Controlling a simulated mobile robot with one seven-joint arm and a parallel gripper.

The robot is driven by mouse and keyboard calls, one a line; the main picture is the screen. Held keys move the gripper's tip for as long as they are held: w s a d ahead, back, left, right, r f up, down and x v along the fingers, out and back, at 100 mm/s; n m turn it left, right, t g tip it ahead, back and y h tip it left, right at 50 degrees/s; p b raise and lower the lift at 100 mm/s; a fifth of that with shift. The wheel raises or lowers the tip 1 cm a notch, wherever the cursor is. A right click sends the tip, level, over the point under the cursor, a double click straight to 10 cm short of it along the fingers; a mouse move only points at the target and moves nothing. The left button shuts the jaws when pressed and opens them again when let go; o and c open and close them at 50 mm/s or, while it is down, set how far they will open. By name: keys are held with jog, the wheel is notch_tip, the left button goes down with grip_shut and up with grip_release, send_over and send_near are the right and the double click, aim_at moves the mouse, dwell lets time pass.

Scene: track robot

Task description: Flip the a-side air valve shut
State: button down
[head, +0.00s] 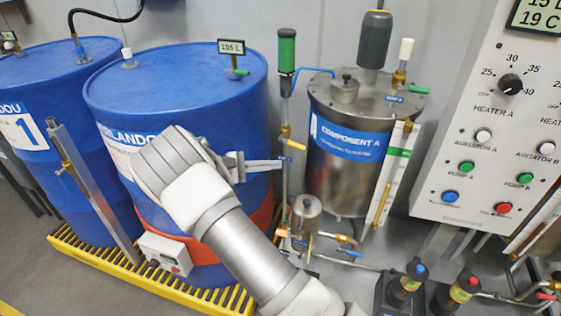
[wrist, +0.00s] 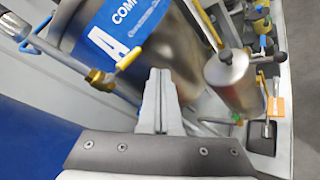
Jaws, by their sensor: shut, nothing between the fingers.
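A brass valve (head: 285,132) with a yellow lever (head: 297,145) sits on the thin upright pipe left of the steel Component A tank (head: 325,185). In the wrist view the brass valve (wrist: 98,77) and its yellow lever (wrist: 129,57) show left of the fingers. Other small levers show too, including a blue one (head: 350,253) low by the tank; no readable label marks which is the a-side air valve. My gripper (head: 282,163) is shut and empty, its fingertips close to the upright pipe below the yellow lever. In the wrist view my gripper (wrist: 160,75) points toward the tank's lower wall.
Blue drums (head: 180,85) stand at left on a yellow slatted pallet (head: 75,258). A small metal canister (head: 305,215) with piping stands below the tank; it also shows in the wrist view (wrist: 230,85). A white control panel (head: 490,120) is at right. Piping crowds the gripper's right side.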

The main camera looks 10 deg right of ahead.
jog(key=w+v, duration=0.1)
jog(key=v, duration=0.6)
jog(key=shift+s+r+p, duration=0.2)
jog(key=shift+s+p, duration=0.1)
jog(key=shift+s, duration=0.15)
jog(key=shift+d+r, duration=0.1)
jog(key=shift+d, duration=0.05)
